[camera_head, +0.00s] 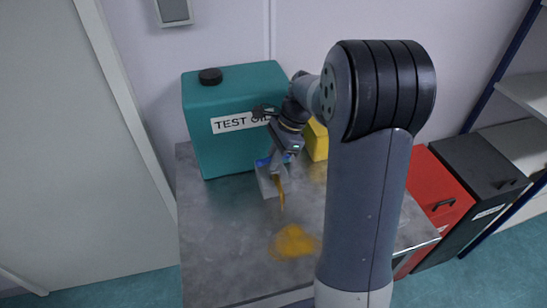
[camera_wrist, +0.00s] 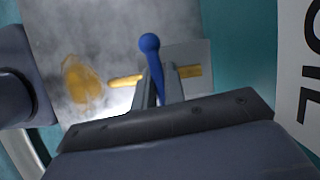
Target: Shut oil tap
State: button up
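The teal oil tank (camera_head: 205,130), labelled TEST OIL, stands on the grey bench and also fills the right side of the wrist view (camera_wrist: 262,45). Its tap has a blue lever (camera_wrist: 150,48) with a round knob and a brass pipe (camera_wrist: 189,71). My gripper (camera_wrist: 162,78) is at the tap, with one finger close on each side of the lever; it appears shut on it. In the head view my gripper (camera_head: 275,160) partly hides the tap. A yellow streak (camera_head: 281,195) hangs below it, and a yellow oil puddle (camera_head: 295,242) lies on the bench.
The grey bench top (camera_head: 215,240) is mostly clear at the front left. A yellow object (camera_head: 317,142) stands behind my arm. A red cabinet (camera_head: 432,190) and a dark cabinet (camera_head: 480,175) stand at the right. A wall is close behind the tank.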

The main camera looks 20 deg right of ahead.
grip_shut()
jog(key=shift+r, duration=0.1)
jog(key=shift+m+p, duration=0.35)
jog(key=shift+m, duration=0.25)
jog(key=o, duration=0.5)
grip_release()
